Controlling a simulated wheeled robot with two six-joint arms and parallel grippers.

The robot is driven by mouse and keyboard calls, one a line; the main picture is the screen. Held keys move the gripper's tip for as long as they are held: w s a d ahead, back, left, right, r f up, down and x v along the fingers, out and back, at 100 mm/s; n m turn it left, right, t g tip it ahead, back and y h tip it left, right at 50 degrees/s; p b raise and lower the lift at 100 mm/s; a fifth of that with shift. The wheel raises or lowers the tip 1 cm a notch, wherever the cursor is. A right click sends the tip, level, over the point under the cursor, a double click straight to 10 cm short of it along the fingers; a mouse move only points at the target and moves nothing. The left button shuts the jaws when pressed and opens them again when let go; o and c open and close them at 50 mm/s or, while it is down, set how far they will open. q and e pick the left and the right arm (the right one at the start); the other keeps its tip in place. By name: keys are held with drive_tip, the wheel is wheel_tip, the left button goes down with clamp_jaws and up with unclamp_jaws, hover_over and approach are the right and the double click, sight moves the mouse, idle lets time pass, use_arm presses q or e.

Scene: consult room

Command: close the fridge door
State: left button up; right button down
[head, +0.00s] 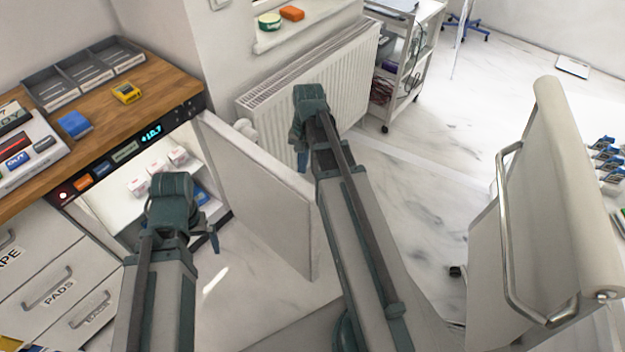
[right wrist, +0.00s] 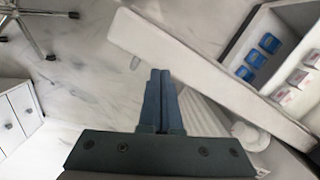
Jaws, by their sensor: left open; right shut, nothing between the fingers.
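The fridge door (head: 265,190) is a white panel standing wide open, hinged at the right side of the under-counter fridge. The fridge (head: 150,190) has a lit display and shows white and blue boxes inside. My right gripper (head: 302,150) is shut and empty, near the door's outer face on the radiator side. In the right wrist view its fingers (right wrist: 160,100) point toward the floor beside the door (right wrist: 190,70); I cannot tell if they touch it. My left gripper (head: 200,240) is in front of the fridge opening, hiding part of the inside.
A white radiator (head: 320,85) stands on the wall behind the door. A wooden counter (head: 160,85) with trays runs above the fridge, with drawers (head: 55,290) to its left. A trolley (head: 410,60) stands behind. A cream chair or couch (head: 550,200) is at the right, with open floor between.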

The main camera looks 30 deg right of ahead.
drive_tip(key=w+d+r+m+y, duration=0.1)
drive_tip(key=d+m, duration=0.4)
drive_tip(key=d, duration=0.4)
drive_tip(key=s+a+f+b, duration=0.2)
drive_tip(key=a+f+b, duration=0.4)
drive_tip(key=f+b, duration=0.3)
drive_tip(key=shift+a+f, duration=0.25)
drive_tip(key=shift+a, duration=0.1)
